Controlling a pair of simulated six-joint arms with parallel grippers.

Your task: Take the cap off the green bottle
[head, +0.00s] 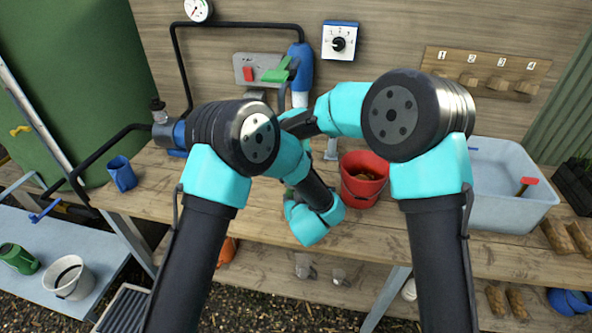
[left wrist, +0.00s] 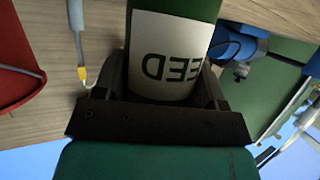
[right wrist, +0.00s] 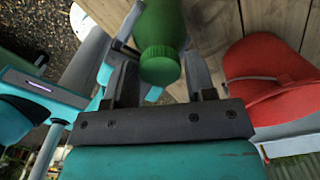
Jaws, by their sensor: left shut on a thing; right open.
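The green bottle (left wrist: 172,8) fills the top of the left wrist view, with a white label (left wrist: 165,60) whose lettering appears upside down. My left gripper (left wrist: 160,88) is shut on its body. In the right wrist view the bottle (right wrist: 164,18) points its green cap (right wrist: 159,64) toward my right gripper (right wrist: 160,80). The cap is on the bottle and sits between the open right fingers. I cannot tell whether a finger touches it. In the head view my arms hide most of the bottle and both sets of fingertips.
A red bucket (head: 362,190) stands on the wooden bench just right of the grippers. A grey basin (head: 505,195) is farther right. A blue mug (head: 121,174) stands at the left.

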